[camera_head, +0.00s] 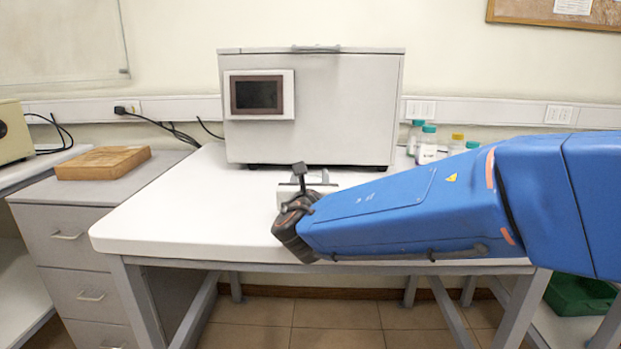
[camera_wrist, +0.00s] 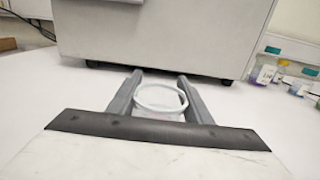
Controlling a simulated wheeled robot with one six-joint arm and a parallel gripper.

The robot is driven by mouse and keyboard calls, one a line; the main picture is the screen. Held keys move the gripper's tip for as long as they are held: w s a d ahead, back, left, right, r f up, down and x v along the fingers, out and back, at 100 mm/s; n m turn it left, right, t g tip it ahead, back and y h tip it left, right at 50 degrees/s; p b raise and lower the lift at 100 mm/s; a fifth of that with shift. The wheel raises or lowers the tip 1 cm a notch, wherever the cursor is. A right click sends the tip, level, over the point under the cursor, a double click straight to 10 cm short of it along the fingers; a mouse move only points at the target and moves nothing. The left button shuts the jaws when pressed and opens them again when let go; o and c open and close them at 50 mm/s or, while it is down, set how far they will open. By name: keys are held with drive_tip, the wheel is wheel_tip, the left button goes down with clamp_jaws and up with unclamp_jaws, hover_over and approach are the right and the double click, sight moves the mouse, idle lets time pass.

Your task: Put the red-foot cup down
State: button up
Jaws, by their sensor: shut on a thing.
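A clear, round-rimmed cup (camera_wrist: 160,97) sits between the two grey fingers of my gripper (camera_wrist: 160,82) in the wrist view. The fingers are shut on it, one on each side. I look down into its open mouth. Its foot is hidden behind the dark edge of my gripper, so I cannot see the red colour or tell whether it touches the table. In the head view my gripper (camera_head: 308,181) is over the white table (camera_head: 165,215), in front of the grey machine, and the cup cannot be made out.
The grey machine (camera_head: 345,110) with a small dark screen stands at the back of the table. Several capped bottles (camera_head: 427,145) stand to its right; they also show in the wrist view (camera_wrist: 266,68). The table's left part is clear. A wooden block (camera_head: 103,163) lies on the left cabinet.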

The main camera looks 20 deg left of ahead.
drive_tip(key=shift+f, duration=0.2)
drive_tip(key=o, duration=0.7)
drive_tip(key=shift+f, duration=0.1)
drive_tip(key=o, duration=0.4)
